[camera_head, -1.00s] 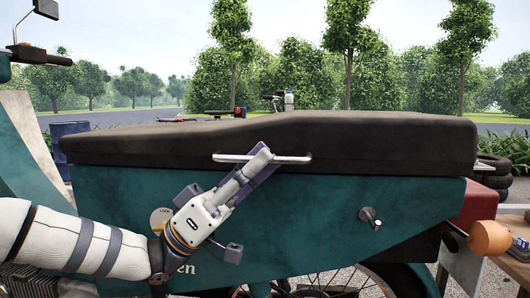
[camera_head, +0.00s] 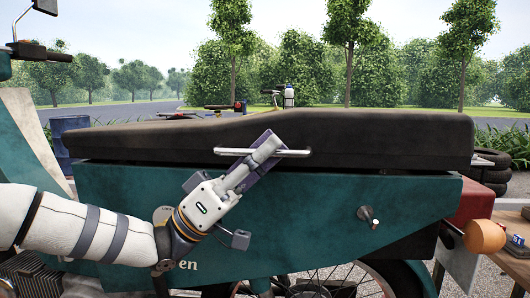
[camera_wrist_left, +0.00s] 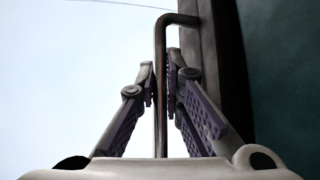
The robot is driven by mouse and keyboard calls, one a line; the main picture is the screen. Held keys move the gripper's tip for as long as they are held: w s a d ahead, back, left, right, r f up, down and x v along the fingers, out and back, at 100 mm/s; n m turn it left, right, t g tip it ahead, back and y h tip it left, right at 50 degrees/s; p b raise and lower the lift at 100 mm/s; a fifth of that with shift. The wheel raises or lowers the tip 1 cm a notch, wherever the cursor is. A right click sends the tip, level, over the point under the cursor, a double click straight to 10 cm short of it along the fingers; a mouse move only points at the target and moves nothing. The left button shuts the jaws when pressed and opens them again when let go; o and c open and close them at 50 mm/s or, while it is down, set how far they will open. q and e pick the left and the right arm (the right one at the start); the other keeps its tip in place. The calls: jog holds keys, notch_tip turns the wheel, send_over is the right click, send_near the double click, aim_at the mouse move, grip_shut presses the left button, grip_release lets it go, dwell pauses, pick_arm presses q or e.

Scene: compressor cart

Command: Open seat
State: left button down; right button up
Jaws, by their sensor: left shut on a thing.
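The black seat (camera_head: 380,138) lies along the top of the teal scooter body (camera_head: 300,205). A dark gap shows between the seat's lower edge and the body. A metal grab bar (camera_head: 230,151) is fixed to the seat's near side. My left gripper (camera_head: 270,145) is shut on this bar, reaching up from the lower left. In the left wrist view the bar (camera_wrist_left: 160,60) runs between the two purple-padded fingers (camera_wrist_left: 160,100). A keyed lock (camera_head: 369,217) sits on the body to the right. My right gripper is not in view.
Stacked tyres (camera_head: 490,170) and a blue barrel (camera_head: 70,125) stand behind. The rear wheel (camera_head: 340,275) is below the body.

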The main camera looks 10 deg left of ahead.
pick_arm(q)
jog(key=w+r+n+t+y+p, duration=0.1)
jog(key=w+r+n+t+p, duration=0.1)
jog(key=r, duration=0.6)
jog(key=w+r+n+t+y+p, duration=0.2)
jog(key=w+r+n+t+p, duration=0.1)
jog(key=r, duration=0.5)
jog(key=shift+w+n+t, duration=0.3)
jog(key=shift+w+n, duration=0.5)
jog(key=shift+n, duration=0.4)
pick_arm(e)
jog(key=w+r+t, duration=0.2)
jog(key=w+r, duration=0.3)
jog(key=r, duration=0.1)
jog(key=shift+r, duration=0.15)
pick_arm(q)
jog(key=shift+f, duration=0.1)
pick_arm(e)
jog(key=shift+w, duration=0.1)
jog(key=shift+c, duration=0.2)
